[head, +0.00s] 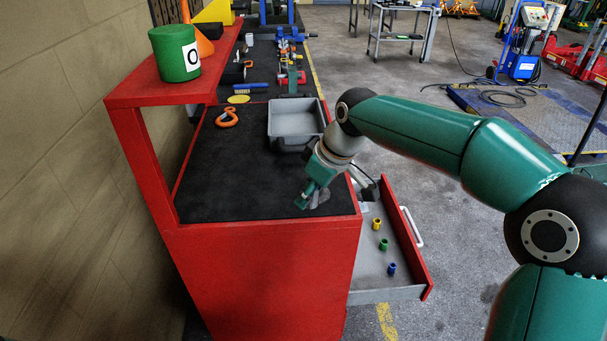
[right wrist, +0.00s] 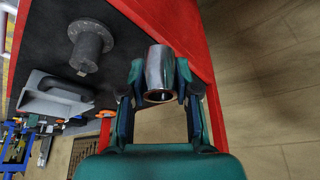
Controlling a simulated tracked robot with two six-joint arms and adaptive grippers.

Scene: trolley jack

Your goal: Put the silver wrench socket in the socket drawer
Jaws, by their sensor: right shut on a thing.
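The silver wrench socket (right wrist: 160,72) is a shiny metal cylinder in the right wrist view. My right gripper (right wrist: 158,85) is shut on it, with one finger on each side. In the head view my right gripper (head: 310,195) is over the front part of the black bench top, and the socket is mostly hidden there. The socket drawer (head: 377,270) is pulled open at the right side of the red bench. My left gripper is not in view.
A grey tray (head: 296,122) and an orange hook (head: 228,117) are on the bench top (head: 225,180). A grey flanged part (right wrist: 88,48) stands beside the gripper in the wrist view. A green cylinder (head: 175,53) stands on the red shelf. The drawer has a white handle (head: 412,227).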

